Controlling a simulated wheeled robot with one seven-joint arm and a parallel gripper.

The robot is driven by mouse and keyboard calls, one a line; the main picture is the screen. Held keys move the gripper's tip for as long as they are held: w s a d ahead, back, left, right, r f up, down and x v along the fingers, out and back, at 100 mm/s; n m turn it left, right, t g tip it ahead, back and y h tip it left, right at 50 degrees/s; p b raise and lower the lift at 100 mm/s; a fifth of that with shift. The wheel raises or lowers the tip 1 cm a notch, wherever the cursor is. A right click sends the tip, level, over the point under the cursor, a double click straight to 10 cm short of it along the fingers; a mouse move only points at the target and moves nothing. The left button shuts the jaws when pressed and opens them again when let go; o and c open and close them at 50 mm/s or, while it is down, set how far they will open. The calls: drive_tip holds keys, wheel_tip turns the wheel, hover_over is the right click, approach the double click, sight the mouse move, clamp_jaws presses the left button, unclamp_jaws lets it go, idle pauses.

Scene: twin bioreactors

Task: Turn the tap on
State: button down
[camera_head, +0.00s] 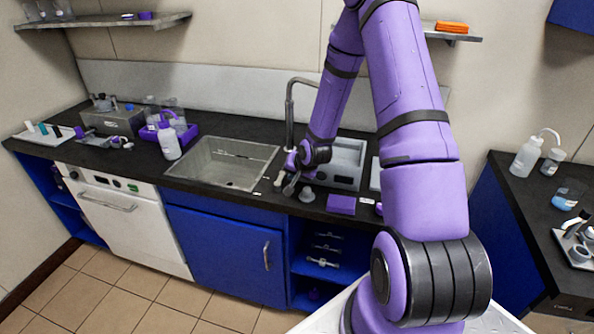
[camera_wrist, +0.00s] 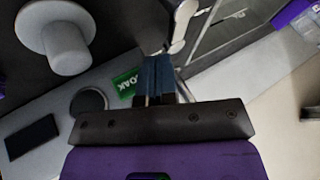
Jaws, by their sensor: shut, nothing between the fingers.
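The tap (camera_head: 290,112) is a grey gooseneck standing behind the right side of the steel sink (camera_head: 205,178). My gripper (camera_head: 289,188) is low over the counter, just right of the sink and in front of the tap's base. In the wrist view, my gripper (camera_wrist: 156,64) has its dark blue fingers together with nothing held. A pale rounded piece (camera_wrist: 184,22) lies just beyond the fingertips, near the sink edge; I cannot tell whether it is the tap's handle or whether the fingers touch it. My wrist hides the tap's base in the head view.
A small grey cone-shaped piece (camera_head: 307,195) stands close to the right of my gripper, and a purple box (camera_head: 341,205) lies further right. A grey appliance (camera_head: 346,165) stands behind. A white bottle (camera_head: 169,142) and purple tray (camera_head: 187,134) are left of the sink.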

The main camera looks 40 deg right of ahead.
sight(280, 182)
drive_tip(key=shift+x, duration=2.05)
